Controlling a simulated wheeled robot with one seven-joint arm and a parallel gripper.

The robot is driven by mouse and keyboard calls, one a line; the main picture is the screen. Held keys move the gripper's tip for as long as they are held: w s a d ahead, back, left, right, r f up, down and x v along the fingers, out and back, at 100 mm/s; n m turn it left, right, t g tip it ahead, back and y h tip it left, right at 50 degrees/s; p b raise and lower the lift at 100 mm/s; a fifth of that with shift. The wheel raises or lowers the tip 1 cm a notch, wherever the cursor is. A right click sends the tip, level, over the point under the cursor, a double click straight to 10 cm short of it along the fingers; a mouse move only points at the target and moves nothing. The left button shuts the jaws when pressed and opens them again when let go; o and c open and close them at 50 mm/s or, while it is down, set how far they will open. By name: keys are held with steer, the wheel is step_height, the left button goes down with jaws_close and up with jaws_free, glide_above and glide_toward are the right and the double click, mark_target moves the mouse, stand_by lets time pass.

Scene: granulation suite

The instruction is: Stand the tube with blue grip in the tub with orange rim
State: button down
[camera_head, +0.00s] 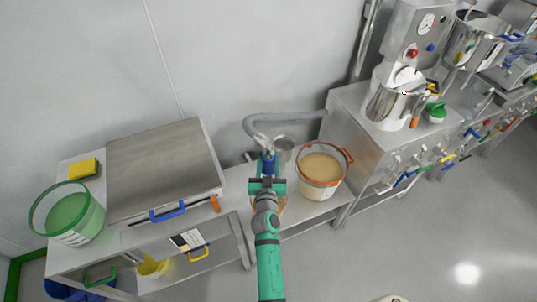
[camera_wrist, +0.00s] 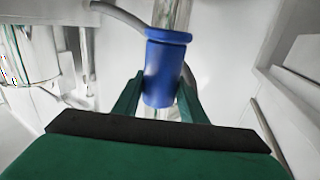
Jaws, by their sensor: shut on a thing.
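The tube's blue grip (camera_head: 268,163) is held upright in my gripper (camera_head: 267,178), in the lower middle of the head view. In the wrist view the blue grip (camera_wrist: 165,72) stands between the two green fingers of my gripper (camera_wrist: 161,88), which are shut on it. The tube (camera_head: 285,117) is a grey hose that arches behind the grip to the right. The tub with orange rim (camera_head: 318,192) stands on the bench just right of my gripper, holding beige material. The blue grip is outside the tub. The tube's lower end is hidden by my gripper.
A grey metal vessel (camera_head: 284,146) stands close behind the grip. A steel cabinet with a mixer (camera_head: 395,100) rises to the right of the orange-rimmed tub.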

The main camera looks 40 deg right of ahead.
mark_target(268, 170)
steer(key=shift+f, duration=1.6)
steer(key=c, duration=1)
jaws_free()
steer(key=shift+f, duration=0.1)
steer(key=shift+a, duration=0.1)
steer(key=v, duration=1)
steer(key=shift+s+a, duration=0.1)
steer(key=shift+s, duration=0.2)
